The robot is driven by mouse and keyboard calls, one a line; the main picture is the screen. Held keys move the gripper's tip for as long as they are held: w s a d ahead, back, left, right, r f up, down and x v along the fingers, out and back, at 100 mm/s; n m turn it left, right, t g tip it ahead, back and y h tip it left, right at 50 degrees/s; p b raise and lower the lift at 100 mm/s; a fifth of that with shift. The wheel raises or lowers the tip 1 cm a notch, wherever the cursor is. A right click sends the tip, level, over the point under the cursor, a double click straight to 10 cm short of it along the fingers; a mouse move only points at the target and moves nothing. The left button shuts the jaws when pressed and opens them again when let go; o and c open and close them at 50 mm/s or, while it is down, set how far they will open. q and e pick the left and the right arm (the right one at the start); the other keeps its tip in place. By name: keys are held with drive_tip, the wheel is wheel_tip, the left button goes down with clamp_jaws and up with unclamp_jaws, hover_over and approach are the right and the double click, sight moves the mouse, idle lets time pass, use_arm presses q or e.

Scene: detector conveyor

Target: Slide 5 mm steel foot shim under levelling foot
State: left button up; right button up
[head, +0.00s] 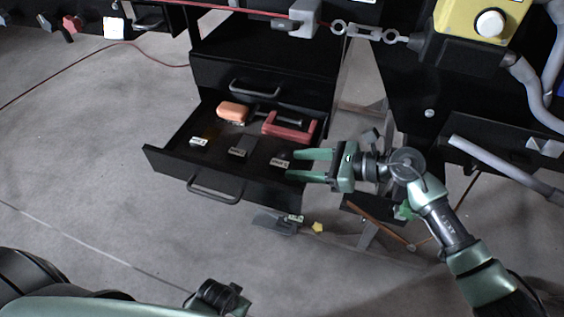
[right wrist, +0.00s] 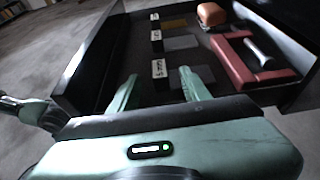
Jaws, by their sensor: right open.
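Flat shim plates lie in a row in the open black drawer (head: 172,163), each beside a small white label. The right wrist view shows a brass-coloured plate (right wrist: 174,24), a grey plate (right wrist: 182,43) and a darker plate (right wrist: 196,76) nearest my fingers. The label lettering is too small to read surely. My right gripper (head: 292,165) is open and empty at the drawer's right end, its fingertips (right wrist: 160,88) pointing toward the nearest label (right wrist: 158,69) and plate. I cannot make out the levelling foot for certain.
An orange block (head: 233,111) and a red C-shaped tool (head: 290,126) lie at the drawer's back. A grey flat piece (head: 272,224) and a yellow marker (head: 318,228) are on the floor below the drawer. Dark machine frames stand at the right. Floor at left is clear.

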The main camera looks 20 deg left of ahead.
sight(282, 164)
drive_tip(key=x, duration=0.4)
clamp_jaws()
drive_tip(key=shift+r, duration=0.1)
